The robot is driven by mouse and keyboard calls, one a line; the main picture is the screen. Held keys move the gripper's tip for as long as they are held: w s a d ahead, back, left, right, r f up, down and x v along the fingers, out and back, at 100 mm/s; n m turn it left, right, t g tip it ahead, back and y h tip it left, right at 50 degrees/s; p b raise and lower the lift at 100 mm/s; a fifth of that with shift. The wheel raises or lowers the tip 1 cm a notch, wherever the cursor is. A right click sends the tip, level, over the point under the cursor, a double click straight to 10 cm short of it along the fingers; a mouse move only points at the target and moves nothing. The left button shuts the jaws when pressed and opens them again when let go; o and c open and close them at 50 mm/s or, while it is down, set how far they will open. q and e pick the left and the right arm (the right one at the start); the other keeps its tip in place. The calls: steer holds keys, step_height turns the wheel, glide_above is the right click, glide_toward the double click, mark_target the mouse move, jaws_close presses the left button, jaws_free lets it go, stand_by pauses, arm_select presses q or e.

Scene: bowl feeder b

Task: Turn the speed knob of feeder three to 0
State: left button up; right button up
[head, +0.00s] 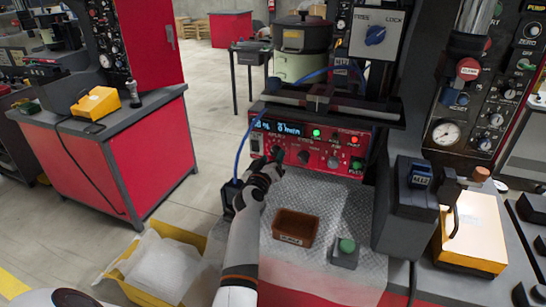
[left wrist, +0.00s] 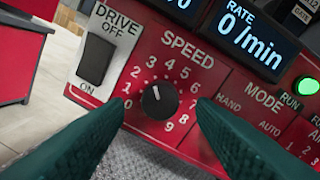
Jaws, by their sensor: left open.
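The speed knob (left wrist: 160,100) is a round black knob with a white pointer mark, on a red panel under the word SPEED in the left wrist view. Its mark points up and slightly left, near the 3; the 0 is at the lower left of the dial. My left gripper (left wrist: 162,108) is open, with one dark green finger on each side of the knob and gaps between. In the head view my left gripper (head: 275,158) is at the left part of the red control panel (head: 320,153) and hides part of it. No feeder number is readable there. My right gripper is not in view.
In the left wrist view, a DRIVE rocker switch (left wrist: 97,58) is left of the dial. A blue display (left wrist: 250,32) reads 0/min, and a green RUN light (left wrist: 307,84) glows. A brown bin (head: 296,227) and a green button box (head: 345,253) stand on the mat before the panel.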

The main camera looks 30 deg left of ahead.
arm_select(q)
steer(key=shift+x, duration=0.85)
steer(key=shift+c, duration=0.2)
steer(key=c, duration=0.9)
steer(key=shift+c, duration=0.2)
